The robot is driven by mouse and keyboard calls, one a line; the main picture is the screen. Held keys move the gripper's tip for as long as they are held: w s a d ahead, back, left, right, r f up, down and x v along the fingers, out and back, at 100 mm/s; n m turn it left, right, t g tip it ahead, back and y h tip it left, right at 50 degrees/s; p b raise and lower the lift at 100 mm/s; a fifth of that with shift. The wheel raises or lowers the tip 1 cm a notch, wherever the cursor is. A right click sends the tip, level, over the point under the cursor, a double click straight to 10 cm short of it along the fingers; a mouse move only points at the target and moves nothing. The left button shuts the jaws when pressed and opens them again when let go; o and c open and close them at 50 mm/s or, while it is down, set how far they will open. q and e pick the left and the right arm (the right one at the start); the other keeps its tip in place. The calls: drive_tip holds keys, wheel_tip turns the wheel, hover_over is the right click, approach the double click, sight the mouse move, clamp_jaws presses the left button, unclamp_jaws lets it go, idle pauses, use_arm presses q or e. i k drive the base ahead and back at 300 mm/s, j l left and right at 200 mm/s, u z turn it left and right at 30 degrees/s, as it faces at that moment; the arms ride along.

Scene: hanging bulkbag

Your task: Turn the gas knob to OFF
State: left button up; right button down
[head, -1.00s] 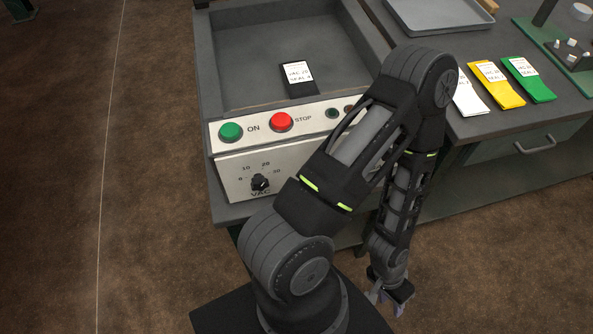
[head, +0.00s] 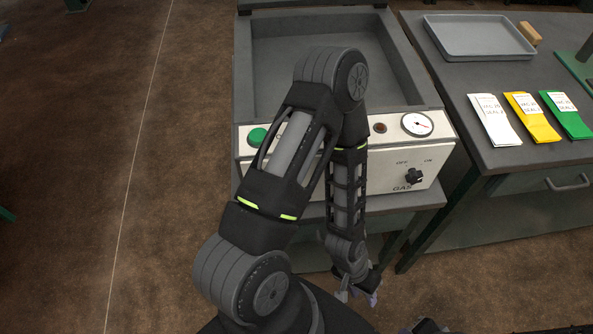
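The gas knob (head: 413,176) is a small black knob at the right of the machine's white front panel (head: 384,181). OFF is printed above it to the left, ON above it to the right, and GAS below. Its pointer is too small to read surely; it seems turned towards ON. My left gripper (head: 358,296) hangs low in front of the machine, below and left of the knob, apart from it. Its fingers look spread and empty. A dark piece at the bottom edge may belong to my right arm; its fingers cannot be made out.
My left arm covers the panel's middle and the VAC dial. A green button (head: 257,136) and a round gauge (head: 417,124) sit on the panel's top. The right table holds white (head: 494,119), yellow (head: 532,117) and green (head: 567,114) packets and a grey tray (head: 480,36).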

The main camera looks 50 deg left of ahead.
sight(413, 177)
drive_tip(key=u, duration=1.95)
drive_tip(key=k+l, duration=0.15)
drive_tip(key=l, duration=0.2)
drive_tip(key=k+l, duration=0.15)
drive_tip(key=l, duration=0.25)
drive_tip(key=i+l, duration=0.25)
drive_tip(key=i, duration=0.15)
drive_tip(key=k+l+z, duration=0.1)
drive_tip(key=k, duration=0.35)
drive_tip(key=k+l+z, duration=0.1)
drive_tip(key=k+l, duration=0.2)
drive_tip(key=k, duration=0.2)
